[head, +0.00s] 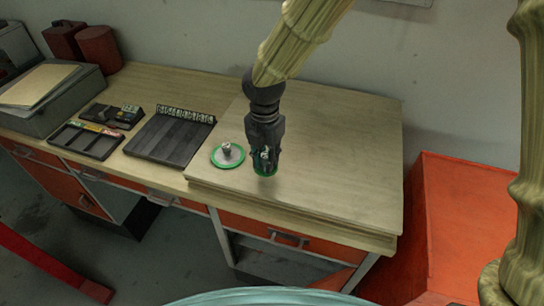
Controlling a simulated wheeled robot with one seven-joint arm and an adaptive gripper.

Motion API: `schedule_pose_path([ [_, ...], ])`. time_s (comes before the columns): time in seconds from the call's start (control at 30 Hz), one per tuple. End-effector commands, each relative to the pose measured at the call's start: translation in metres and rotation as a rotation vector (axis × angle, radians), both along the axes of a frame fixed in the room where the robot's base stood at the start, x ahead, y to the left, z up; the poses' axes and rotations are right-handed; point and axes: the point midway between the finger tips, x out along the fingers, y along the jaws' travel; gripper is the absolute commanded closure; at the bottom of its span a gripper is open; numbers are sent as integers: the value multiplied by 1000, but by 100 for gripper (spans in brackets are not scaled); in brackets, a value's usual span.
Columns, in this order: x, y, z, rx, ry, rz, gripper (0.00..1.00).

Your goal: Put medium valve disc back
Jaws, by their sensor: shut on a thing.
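My gripper (265,155) points down over the pale wooden board on the bench. It is shut on a small green-edged valve disc (265,173), which shows just below the fingertips. The fingers hide most of this disc, and I cannot tell whether it touches the board. A wider valve disc (228,155) with a green rim and a grey metal knob lies flat on the board, just left of my gripper. With only part of the held disc visible, I cannot confirm its size.
A dark ribbed tray (168,136) with a row of small pale items along its back edge lies left of the discs. Two smaller dark trays (86,141) (128,116) lie farther left. The board's right side is clear. An orange cabinet (475,220) stands right of the bench.

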Motion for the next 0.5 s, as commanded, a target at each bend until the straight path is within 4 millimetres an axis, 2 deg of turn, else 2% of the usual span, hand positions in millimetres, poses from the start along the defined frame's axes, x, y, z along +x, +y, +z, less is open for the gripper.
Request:
schedule_pose_path([
  [0.3,19,-16,0,1,0,-2,100],
  [0.5,18,-16,-24,-1,3,2,100],
])
